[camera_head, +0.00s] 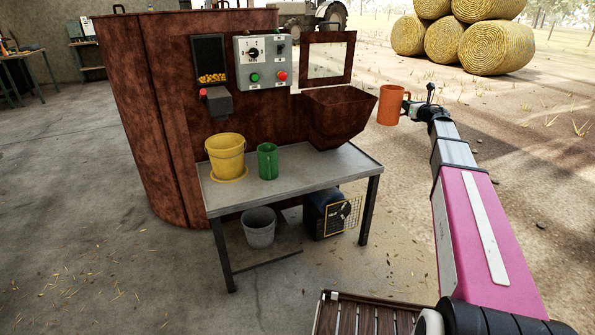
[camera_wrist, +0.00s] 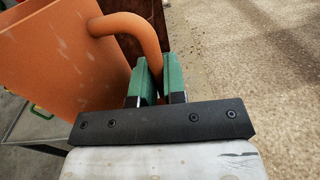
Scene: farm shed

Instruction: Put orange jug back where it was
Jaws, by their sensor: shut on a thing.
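The orange jug (camera_head: 389,105) is held up in the air to the right of the rusty hopper, higher than the table top. In the head view it looks upright. My gripper (camera_head: 409,105) is shut on its handle. In the wrist view the orange jug (camera_wrist: 65,60) fills the upper left, and its curved handle passes between the green finger pads of my gripper (camera_wrist: 160,80). The metal table (camera_head: 300,176) stands below and to the left of the jug. The jug's inside is hidden.
A yellow bucket (camera_head: 225,157) and a green jug (camera_head: 267,161) stand on the table's left part. The rusty hopper (camera_head: 338,115) hangs over its back right. The table's front right is bare. A grey bucket (camera_head: 259,227) stands underneath. A slatted wooden thing (camera_head: 365,318) lies at the front.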

